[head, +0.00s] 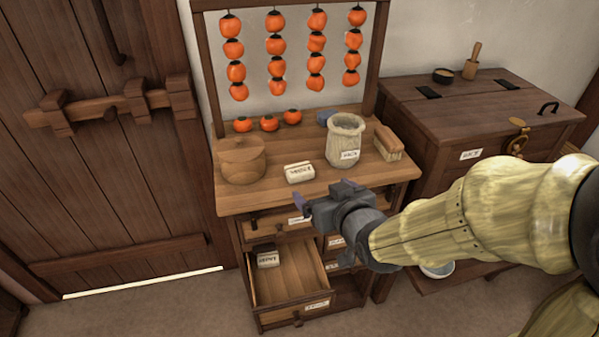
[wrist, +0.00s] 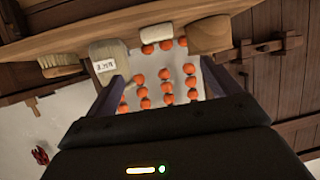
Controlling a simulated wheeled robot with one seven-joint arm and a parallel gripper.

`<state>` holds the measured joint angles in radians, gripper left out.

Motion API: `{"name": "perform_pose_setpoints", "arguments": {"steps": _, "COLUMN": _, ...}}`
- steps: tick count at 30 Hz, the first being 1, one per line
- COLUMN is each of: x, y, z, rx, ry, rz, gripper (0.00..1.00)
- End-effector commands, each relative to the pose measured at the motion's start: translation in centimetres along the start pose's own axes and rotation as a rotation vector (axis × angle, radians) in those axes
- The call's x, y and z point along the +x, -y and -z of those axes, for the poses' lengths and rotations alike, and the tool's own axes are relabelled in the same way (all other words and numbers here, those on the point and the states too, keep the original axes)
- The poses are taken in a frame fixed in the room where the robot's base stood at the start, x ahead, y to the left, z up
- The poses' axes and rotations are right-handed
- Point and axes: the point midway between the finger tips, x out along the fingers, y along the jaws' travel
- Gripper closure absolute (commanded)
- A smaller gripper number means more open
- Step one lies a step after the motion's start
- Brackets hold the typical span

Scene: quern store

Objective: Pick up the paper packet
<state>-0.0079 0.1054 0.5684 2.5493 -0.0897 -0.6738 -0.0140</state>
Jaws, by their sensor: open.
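A small pale packet with a dark-lettered label (head: 299,172) lies on the cabinet top, between the lidded wooden pot and the jar. It also shows near the top of the wrist view (wrist: 154,43). A second pale, labelled packet (head: 268,259) lies in the open drawer (head: 305,278), at its back left. I cannot tell from the labels which is the paper one. My gripper (head: 324,197) is open and empty, in front of the cabinet's front edge, apart from both packets. Its two fingers stand wide apart in the wrist view (wrist: 160,85).
On the cabinet top (head: 295,199) stand a lidded wooden pot (head: 242,163), a labelled jar (head: 344,145) and a brush (head: 389,143). Persimmons (head: 316,42) hang above the back. A dark wooden chest (head: 480,110) stands at right, a plank door (head: 100,150) at left.

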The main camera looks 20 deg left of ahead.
Motion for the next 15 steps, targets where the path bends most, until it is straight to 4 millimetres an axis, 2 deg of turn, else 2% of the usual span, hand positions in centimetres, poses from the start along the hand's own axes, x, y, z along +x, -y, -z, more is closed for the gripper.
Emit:
{"name": "perform_pose_setpoints", "arguments": {"steps": 7, "x": 1.9, "y": 0.0, "z": 0.1, "rx": 0.003, "ry": 0.004, "rz": 0.001, "gripper": 0.11}}
{"name": "perform_pose_setpoints", "arguments": {"steps": 15, "x": 2.8, "y": -0.1, "z": 0.7, "rx": 0.009, "ry": 0.0, "rz": 0.007, "gripper": 0.11}}
